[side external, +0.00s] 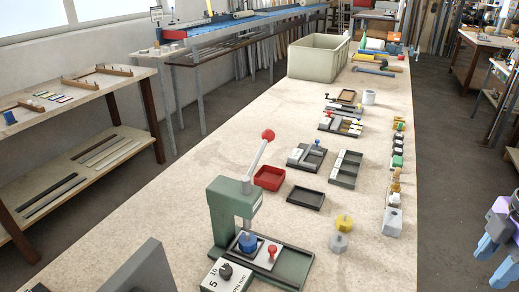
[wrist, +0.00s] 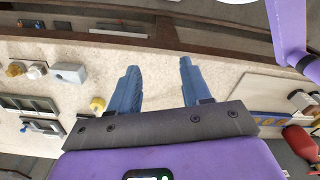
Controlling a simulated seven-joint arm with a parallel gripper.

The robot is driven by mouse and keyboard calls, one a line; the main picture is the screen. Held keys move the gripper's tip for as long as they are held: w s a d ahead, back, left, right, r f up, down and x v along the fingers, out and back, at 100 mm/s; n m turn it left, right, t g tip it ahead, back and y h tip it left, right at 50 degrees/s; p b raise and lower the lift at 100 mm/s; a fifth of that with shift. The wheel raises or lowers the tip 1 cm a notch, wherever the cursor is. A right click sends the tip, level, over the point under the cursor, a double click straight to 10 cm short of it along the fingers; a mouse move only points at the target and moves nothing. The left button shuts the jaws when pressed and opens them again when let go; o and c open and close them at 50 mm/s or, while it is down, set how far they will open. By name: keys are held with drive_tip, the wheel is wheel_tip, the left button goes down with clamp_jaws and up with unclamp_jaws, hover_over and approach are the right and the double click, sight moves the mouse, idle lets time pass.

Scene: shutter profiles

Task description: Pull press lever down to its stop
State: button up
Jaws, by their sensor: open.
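The press lever (side external: 257,160) is a grey rod with a red ball knob (side external: 268,135) on top. It rises from the green press (side external: 236,207) at the front of the bench and leans up to the right. A blue round part (side external: 247,242) sits on the press base below. My gripper (side external: 495,262) is at the far right edge of the side view, off the bench and well apart from the lever. Its two blue fingers are spread and empty in the wrist view (wrist: 158,66). The lever does not show in the wrist view.
A control box with a dial (side external: 226,272) stands in front of the press. A red tray (side external: 269,178) and a dark tray (side external: 306,197) lie behind it. Yellow-topped weights (side external: 340,236) and a row of small parts (side external: 394,200) stand towards the right edge of the bench.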

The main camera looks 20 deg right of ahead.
drive_tip(key=shift+o, duration=1)
wheel_tip(320, 180, up, 17)
drive_tip(key=m+t+y, duration=0.3)
drive_tip(key=m+y, duration=0.2)
drive_tip(key=m, duration=1.3)
hover_over(267, 139)
drive_tip(key=s+d, duration=0.4)
drive_tip(key=d, duration=0.2)
drive_tip(key=x, duration=1.7)
drive_tip(key=shift+w+d+f, duration=0.1)
drive_tip(key=shift+d+f, duration=0.1)
drive_tip(key=shift+d, duration=0.05)
clamp_jaws()
